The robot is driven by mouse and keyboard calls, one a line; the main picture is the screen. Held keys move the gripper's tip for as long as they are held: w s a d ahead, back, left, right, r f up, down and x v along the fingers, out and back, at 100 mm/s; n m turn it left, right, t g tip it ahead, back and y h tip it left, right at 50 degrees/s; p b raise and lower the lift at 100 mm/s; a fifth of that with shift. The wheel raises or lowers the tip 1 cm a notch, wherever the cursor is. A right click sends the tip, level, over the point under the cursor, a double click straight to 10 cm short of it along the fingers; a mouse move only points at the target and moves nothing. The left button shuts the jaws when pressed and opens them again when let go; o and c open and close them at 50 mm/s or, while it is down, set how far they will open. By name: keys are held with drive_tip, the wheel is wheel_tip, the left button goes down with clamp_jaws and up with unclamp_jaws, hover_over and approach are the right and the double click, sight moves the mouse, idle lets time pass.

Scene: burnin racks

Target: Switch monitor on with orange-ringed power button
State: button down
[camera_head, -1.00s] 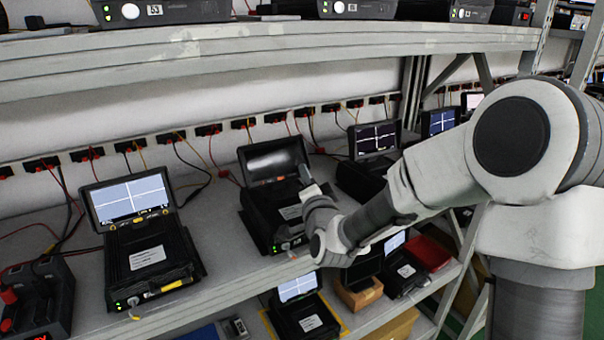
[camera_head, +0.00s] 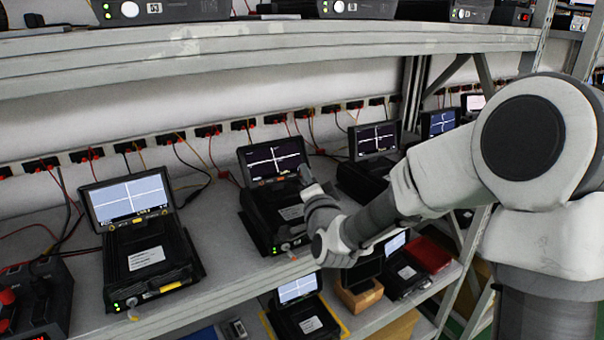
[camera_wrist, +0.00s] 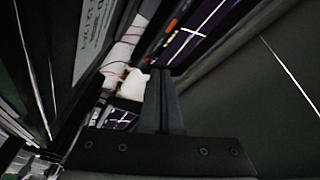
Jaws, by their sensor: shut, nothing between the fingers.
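The monitor (camera_head: 272,160) is the tilted screen of the middle black unit on the shelf. It is lit, with a white cross trace on a dark purple ground. In the wrist view, part of the lit screen (camera_wrist: 195,35) shows at the top, with a small orange mark (camera_wrist: 172,25) on its bezel. I cannot make out a ring there. My gripper (camera_head: 306,173) is shut and empty, at the lower right edge of this screen. Its fingers also show in the wrist view (camera_wrist: 161,76), close below the screen. Whether they touch the bezel or button cannot be told.
A similar unit with a lit pale screen (camera_head: 130,201) stands to the left, and another lit one (camera_head: 376,140) to the right. Cables hang along the back wall. More units stand on the lower shelf (camera_head: 375,320).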

drive_tip(key=shift+s+r, duration=0.1)
drive_tip(key=s+d+r, duration=0.1)
drive_tip(key=s+r+p, duration=0.1)
drive_tip(key=s+d+r+p, duration=0.1)
drive_tip(key=s, duration=0.1)
drive_tip(key=shift+d+r, duration=0.3)
drive_tip(key=shift+r, duration=0.05)
idle(0.3)
drive_tip(key=s+d+n+g+h, duration=0.5)
drive_tip(key=s+d+n+g, duration=0.15)
drive_tip(key=d, duration=0.45)
drive_tip(key=s+d+f+n+g, duration=0.1)
drive_tip(key=s+d+g, duration=0.1)
drive_tip(key=s, duration=1)
drive_tip(key=s+d+f+n+g, duration=0.1)
drive_tip(key=s+d+n+g, duration=0.1)
drive_tip(key=s, duration=0.9)
drive_tip(key=shift+s+d+g, duration=0.3)
drive_tip(key=shift+s+g, duration=0.1)
drive_tip(key=shift+g, duration=0.45)
drive_tip(key=shift+f, duration=0.1)
